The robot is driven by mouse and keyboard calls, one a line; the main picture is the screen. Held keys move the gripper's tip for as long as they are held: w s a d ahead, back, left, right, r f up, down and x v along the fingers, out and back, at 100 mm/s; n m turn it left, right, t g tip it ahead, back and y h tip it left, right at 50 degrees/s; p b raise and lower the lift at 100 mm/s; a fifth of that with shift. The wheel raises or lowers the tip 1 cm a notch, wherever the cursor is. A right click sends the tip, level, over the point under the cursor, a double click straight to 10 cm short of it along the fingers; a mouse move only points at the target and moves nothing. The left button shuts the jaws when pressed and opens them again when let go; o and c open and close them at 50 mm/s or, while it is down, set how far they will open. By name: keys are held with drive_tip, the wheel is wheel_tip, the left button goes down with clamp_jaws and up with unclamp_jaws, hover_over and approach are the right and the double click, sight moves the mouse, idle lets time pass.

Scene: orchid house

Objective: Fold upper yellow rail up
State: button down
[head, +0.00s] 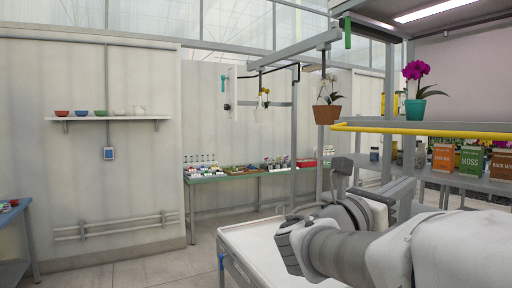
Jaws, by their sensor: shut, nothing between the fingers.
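The upper yellow rail (430,131) runs level across the front of the shelving rack at the right in the head view. Its left end is near the rack's front post, and its right end runs out of the picture. My gripper (408,188) is at the end of my bent arm, below the rail and apart from it in the picture. It looks shut and empty. My own arm links hide part of it, and its fingertips do not show clearly. No lower yellow rail is clearly in view.
Behind the rail, a teal pot (415,109) with a magenta orchid stands on the upper shelf. Several jars and boxes, including a green moss box (470,160), stand lower. A terracotta pot (327,114) hangs left of the rail. A white-topped table (250,240) stands below my arm.

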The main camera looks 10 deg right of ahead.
drive_tip(key=w+d+r+p, duration=0.1)
drive_tip(key=w+d+r, duration=0.2)
drive_tip(key=d+r, duration=0.3)
drive_tip(key=x, duration=0.3)
drive_tip(key=shift+s+d+f+p, duration=0.15)
drive_tip(key=shift+d+f+p, duration=0.05)
drive_tip(key=shift+p, duration=0.2)
drive_tip(key=shift+r, duration=0.1)
drive_tip(key=shift+s+a+r+y+p, duration=0.1)
drive_tip(key=shift+r+y+p, duration=0.15)
drive_tip(key=shift+p, duration=0.8)
